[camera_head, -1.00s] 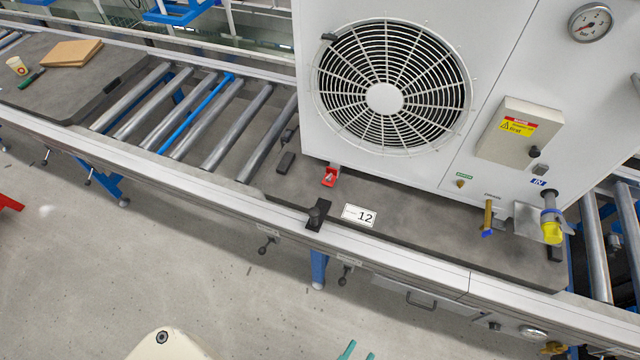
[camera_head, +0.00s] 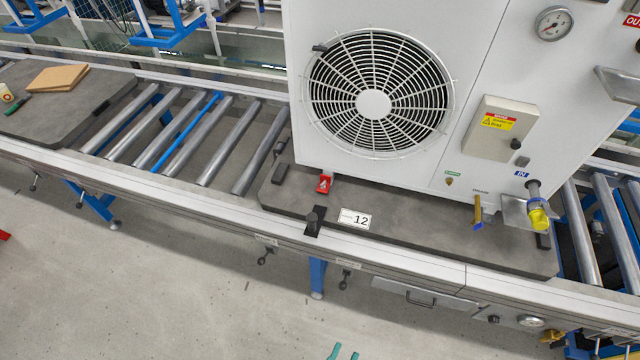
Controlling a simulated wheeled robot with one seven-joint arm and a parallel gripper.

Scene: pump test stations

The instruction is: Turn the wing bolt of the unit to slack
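The unit is a white cabinet (camera_head: 470,60) with a large round fan grille, standing on a dark pallet board (camera_head: 420,238) on the conveyor. A small red bracket (camera_head: 323,183) sits at its lower left foot; I cannot tell whether it carries the wing bolt. A brass-coloured fitting with a blue end (camera_head: 478,212) hangs at the lower front, left of a yellow-capped IN port (camera_head: 537,217).
A front rail (camera_head: 180,186) runs between me and the unit, with dark knobs (camera_head: 266,256) below it. A black post (camera_head: 314,221) stands beside the label 12 (camera_head: 354,219). Bare rollers (camera_head: 205,140) lie left. The floor in front is clear.

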